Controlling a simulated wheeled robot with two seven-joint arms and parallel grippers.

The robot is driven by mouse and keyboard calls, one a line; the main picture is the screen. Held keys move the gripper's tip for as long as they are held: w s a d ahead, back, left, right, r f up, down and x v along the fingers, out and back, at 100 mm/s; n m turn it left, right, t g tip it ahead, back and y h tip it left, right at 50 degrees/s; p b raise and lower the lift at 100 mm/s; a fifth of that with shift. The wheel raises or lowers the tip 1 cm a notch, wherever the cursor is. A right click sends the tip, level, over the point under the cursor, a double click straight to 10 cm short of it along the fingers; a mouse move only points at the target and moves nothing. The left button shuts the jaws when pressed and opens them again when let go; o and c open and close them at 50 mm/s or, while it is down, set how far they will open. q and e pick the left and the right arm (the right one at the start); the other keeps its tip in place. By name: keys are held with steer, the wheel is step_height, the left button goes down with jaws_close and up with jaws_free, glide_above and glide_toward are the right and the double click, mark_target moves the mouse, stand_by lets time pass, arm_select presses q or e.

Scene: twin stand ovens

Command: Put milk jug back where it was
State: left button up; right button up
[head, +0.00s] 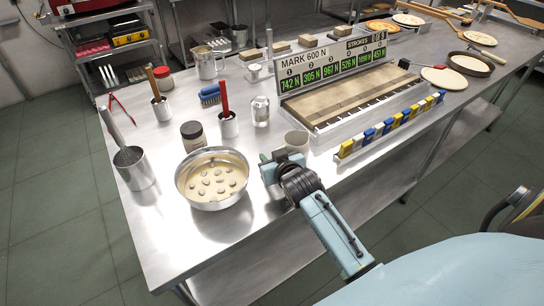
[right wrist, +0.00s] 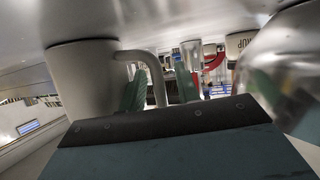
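A pale grey jug-like vessel (head: 297,140) stands on the steel table in front of the force display. I cannot tell for sure whether it is the milk jug; a steel pitcher (head: 208,64) stands at the back left. My right gripper (head: 280,160) is at the front left of the grey vessel, close to it. In the right wrist view the vessel (right wrist: 82,85) fills the left, and its handle (right wrist: 157,72) shows between the two green fingers of my right gripper (right wrist: 162,90), which are apart. My left gripper is not in view.
A glass shaker (head: 260,112) stands behind the grey vessel.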

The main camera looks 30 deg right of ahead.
steer(key=shift+r, duration=0.15)
steer(key=shift+s+r, duration=0.1)
steer(key=shift+s, duration=0.15)
steer(key=p+v, duration=0.1)
steer(key=v, duration=1)
steer(key=shift+s+r+p, duration=0.2)
steer(key=shift+p, duration=0.15)
